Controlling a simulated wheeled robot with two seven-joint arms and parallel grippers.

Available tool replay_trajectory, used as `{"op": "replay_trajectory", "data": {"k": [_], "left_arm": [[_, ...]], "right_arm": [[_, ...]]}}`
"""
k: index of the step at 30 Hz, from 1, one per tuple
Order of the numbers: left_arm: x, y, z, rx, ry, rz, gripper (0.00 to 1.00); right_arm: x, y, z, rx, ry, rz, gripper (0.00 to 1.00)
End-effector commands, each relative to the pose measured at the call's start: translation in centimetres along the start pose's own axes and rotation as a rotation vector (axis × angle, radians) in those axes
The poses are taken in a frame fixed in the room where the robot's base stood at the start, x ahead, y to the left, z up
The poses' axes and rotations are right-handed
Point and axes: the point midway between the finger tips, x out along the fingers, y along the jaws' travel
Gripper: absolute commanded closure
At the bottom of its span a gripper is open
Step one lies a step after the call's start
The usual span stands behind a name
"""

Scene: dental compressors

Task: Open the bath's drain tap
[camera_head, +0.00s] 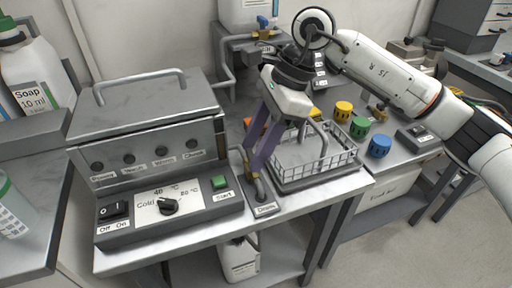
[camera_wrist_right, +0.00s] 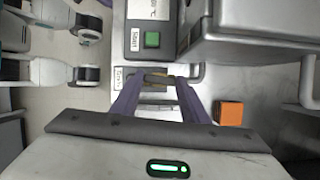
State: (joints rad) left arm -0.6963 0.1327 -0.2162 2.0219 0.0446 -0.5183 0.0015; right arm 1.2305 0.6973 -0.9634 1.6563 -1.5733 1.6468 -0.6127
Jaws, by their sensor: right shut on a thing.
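The bath (camera_head: 150,140) is a grey metal box with a closed, handled lid and a front control panel. Its drain tap (camera_head: 259,190) stands at the right side of the panel, just behind a small label plate (camera_head: 265,209). My right gripper (camera_head: 252,168) reaches down with purple fingers around the tap's handle. In the right wrist view the fingers (camera_wrist_right: 158,84) are shut on the brownish tap handle (camera_wrist_right: 160,79), which lies crosswise between the tips. The fingers hide part of the tap in the head view. My left gripper is not in view.
A wire basket (camera_head: 318,170) stands right of the tap, with yellow, green and blue (camera_head: 379,146) pots beyond. An orange block (camera_wrist_right: 231,113) lies near the gripper. A white canister (camera_head: 240,258) stands below.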

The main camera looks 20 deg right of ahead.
Motion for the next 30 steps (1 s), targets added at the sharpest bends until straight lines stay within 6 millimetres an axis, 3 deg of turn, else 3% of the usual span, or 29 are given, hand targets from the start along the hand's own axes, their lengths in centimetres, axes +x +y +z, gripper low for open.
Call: {"op": "replay_trajectory", "data": {"k": [9, 24, 25, 28, 30], "left_arm": [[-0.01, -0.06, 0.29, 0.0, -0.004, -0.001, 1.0], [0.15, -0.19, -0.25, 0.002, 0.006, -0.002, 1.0], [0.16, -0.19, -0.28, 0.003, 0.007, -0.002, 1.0], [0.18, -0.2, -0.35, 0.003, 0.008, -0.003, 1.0], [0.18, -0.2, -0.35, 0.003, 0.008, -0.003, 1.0]], "right_arm": [[-0.03, -0.14, -0.03, -0.098, 0.002, 0.039, 0.82], [-0.05, -0.15, -0.04, -0.114, 0.003, 0.044, 0.82], [-0.05, -0.15, -0.04, -0.114, 0.003, 0.044, 0.56], [-0.05, -0.15, -0.04, -0.113, 0.002, 0.044, 0.41], [-0.04, -0.15, -0.03, -0.113, 0.002, 0.044, 0.41]]}}
